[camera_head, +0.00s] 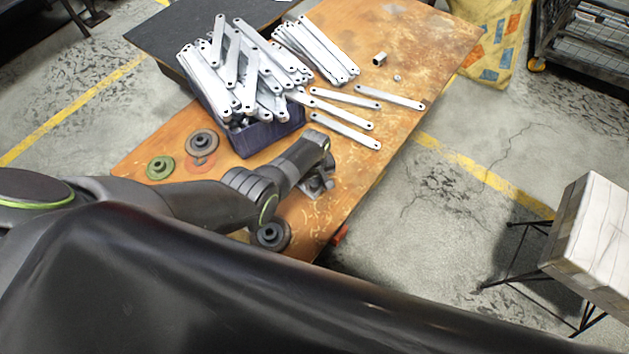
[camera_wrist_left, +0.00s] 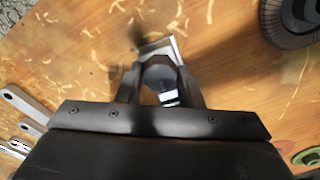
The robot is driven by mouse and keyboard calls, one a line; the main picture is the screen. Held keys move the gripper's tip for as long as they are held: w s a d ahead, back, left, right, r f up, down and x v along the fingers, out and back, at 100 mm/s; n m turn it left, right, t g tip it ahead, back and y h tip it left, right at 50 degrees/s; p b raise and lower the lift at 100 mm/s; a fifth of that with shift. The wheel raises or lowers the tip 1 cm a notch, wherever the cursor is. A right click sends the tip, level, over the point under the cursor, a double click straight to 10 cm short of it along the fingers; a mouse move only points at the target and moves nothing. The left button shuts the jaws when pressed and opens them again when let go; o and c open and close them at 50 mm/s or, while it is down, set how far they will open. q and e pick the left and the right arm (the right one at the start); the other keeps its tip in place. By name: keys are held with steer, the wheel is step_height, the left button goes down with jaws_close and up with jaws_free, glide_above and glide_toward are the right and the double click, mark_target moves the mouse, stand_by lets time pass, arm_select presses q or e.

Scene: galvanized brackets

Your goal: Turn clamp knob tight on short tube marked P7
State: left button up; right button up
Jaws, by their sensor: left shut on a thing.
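My left gripper (camera_head: 316,184) reaches down to the table's near right part, mostly hidden by its own arm in the head view. In the left wrist view its fingers (camera_wrist_left: 162,78) are closed on a dark, rounded knob-like piece (camera_wrist_left: 157,75). A silver metal piece (camera_wrist_left: 160,46), apparently part of the clamp, shows just beyond the fingertips. How far the knob is turned cannot be seen. A short metal tube (camera_head: 380,59) lies at the table's far right; no P7 marking is readable on it or at the clamp. My right gripper is not in view.
A dark blue bin (camera_head: 262,142) heaped with galvanized brackets stands mid-table, with more loose brackets (camera_head: 345,121) beside it. Wood shavings litter the wooden table (camera_head: 420,45).

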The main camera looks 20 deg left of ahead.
arm_select(q)
steer(key=shift+m, duration=0.3)
steer(key=m, duration=0.8)
steer(key=shift+p, duration=0.3)
steer(key=m, duration=0.4)
steer(key=shift+m, duration=0.4)
steer(key=m, duration=0.4)
steer(key=shift+s+m, duration=0.1)
steer(key=shift+m, duration=0.3)
steer(key=o, duration=0.9)
